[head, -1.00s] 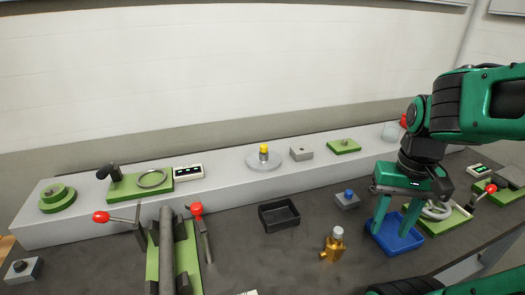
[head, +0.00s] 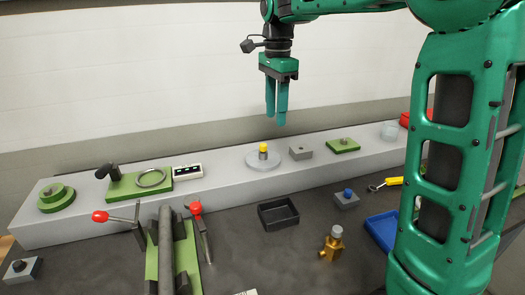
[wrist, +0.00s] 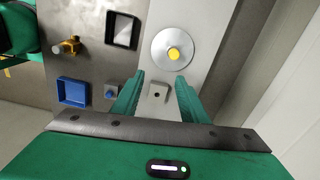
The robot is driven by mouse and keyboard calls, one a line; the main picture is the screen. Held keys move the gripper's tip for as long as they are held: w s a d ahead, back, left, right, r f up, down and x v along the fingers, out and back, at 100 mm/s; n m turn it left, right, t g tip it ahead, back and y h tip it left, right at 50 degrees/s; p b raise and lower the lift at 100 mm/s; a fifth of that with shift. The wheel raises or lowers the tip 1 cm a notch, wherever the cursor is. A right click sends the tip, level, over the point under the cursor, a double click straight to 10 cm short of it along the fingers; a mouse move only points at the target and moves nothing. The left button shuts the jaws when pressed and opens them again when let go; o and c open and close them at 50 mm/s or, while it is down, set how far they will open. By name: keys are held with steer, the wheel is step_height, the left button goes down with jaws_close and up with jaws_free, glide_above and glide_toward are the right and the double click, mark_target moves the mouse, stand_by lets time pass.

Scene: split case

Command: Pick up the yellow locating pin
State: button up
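The yellow locating pin (head: 263,149) stands upright on a round pale disc (head: 264,162) on the raised grey shelf. It has a yellow top and a grey body. In the wrist view the yellow top (wrist: 174,53) shows from above, at the middle of the disc (wrist: 160,40). My gripper (head: 276,121) is open and empty, fingers pointing down, in the air above the shelf and a little right of the pin. In the wrist view my fingertips (wrist: 158,80) are apart, with the pin beyond them.
A grey block with a hole (head: 301,153) and a green plate (head: 343,146) stand on the shelf right of the disc. A black tray (head: 278,214), a brass fitting (head: 333,244), a blue-topped block (head: 347,199) and a blue tray (head: 381,230) are on the lower bench.

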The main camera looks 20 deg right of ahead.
mark_target(263, 144)
steer(key=shift+m, duration=0.6)
steer(key=shift+w+a+f, duration=0.45)
steer(key=shift+f, duration=1.25)
steer(key=shift+w+a+f, duration=0.45)
steer(key=shift+f, duration=1.3)
steer(key=shift+w+a+f, duration=0.45)
steer(key=shift+f, duration=1.25)
jaws_close()
